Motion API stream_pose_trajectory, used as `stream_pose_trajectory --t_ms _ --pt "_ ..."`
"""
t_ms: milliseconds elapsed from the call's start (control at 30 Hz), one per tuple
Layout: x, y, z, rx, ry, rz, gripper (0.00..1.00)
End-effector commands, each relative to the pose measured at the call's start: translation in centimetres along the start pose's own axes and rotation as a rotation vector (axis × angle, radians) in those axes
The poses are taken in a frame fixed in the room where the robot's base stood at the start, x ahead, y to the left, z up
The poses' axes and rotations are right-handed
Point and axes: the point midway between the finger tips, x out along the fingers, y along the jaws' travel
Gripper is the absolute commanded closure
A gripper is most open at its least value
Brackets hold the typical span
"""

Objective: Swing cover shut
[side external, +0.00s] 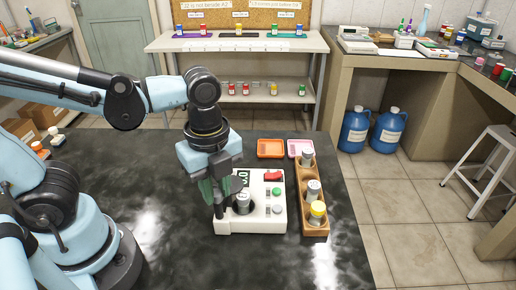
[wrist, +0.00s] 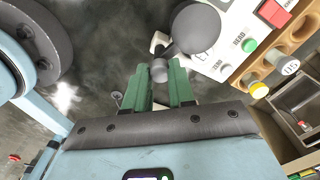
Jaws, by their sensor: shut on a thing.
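The white instrument (side external: 262,225) stands on the dark bench with a display, a red switch and two round buttons. Its READ and ZERO labels show in the wrist view. A dark round cover (wrist: 198,28) lies over part of the instrument's face there, with a small grey knob (wrist: 159,72) beside its rim. My gripper (side external: 221,212) is low at the left of the instrument. Its green fingers (wrist: 163,85) are closed on the knob. My fingers hide much of the cover in the side view.
A wooden rack (side external: 305,185) with a grey-capped and a yellow-capped vial stands close to the instrument's right. An orange tray (side external: 270,148) and a pink tray (side external: 300,148) lie behind. The bench left and in front of the instrument is clear.

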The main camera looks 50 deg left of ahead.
Motion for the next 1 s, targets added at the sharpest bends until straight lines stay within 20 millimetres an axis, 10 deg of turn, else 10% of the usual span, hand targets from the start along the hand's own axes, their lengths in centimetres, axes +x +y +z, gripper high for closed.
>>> stream_pose_trajectory --t_ms 500,867,900,1000 --pt "-0.01 0.0 0.02 0.606 -0.001 0.0 0.93" --pt "-0.01 0.0 0.02 0.641 -0.001 0.0 0.93" --pt "-0.01 0.0 0.02 0.641 -0.001 0.0 0.73" --pt "0.0 0.0 0.02 0.64 -0.001 0.0 0.58"
